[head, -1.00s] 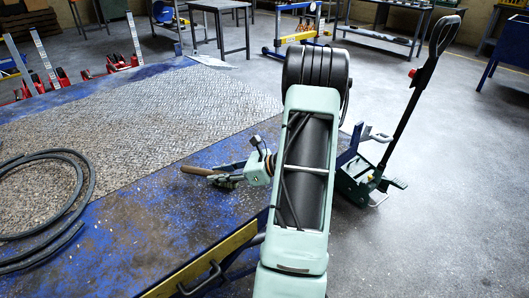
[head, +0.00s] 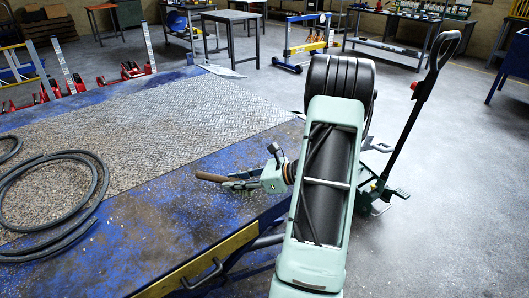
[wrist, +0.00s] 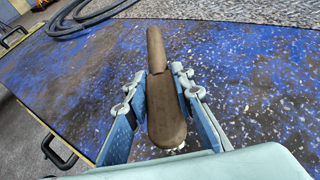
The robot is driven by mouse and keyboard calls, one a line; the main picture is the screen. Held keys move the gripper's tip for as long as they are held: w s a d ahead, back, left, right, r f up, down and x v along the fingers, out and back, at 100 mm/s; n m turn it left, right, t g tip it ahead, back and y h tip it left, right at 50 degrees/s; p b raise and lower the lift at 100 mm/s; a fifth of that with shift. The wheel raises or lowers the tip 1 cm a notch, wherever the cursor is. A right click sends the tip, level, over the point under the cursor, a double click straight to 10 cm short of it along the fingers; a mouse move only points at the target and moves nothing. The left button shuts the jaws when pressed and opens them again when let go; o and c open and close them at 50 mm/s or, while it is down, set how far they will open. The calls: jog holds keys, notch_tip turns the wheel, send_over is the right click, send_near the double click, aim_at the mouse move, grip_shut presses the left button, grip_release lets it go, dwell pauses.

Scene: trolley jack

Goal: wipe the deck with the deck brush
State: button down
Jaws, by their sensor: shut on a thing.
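The deck (head: 150,222) is a blue, worn surface with a tread-plate section, and pale flecks are scattered over it. My gripper (head: 240,182) is low over the deck near its right edge. In the wrist view my gripper (wrist: 160,95) is shut on the deck brush (wrist: 166,110), a brown tool with a thick body and a narrower end pointing away. The brush (head: 211,177) points left in the head view. Its bristles are hidden, and I cannot tell whether it touches the deck.
A coiled dark hose (head: 95,205) lies on the deck's left part. A yellow edge with a handle (head: 203,275) runs along the near side. A trolley jack (head: 375,190) with a tall handle stands on the floor at right. Tables and red jacks stand behind.

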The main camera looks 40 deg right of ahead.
jog(key=shift+r+p, duration=1.55)
jog(key=shift+r, duration=1)
jog(key=shift+w, duration=0.1)
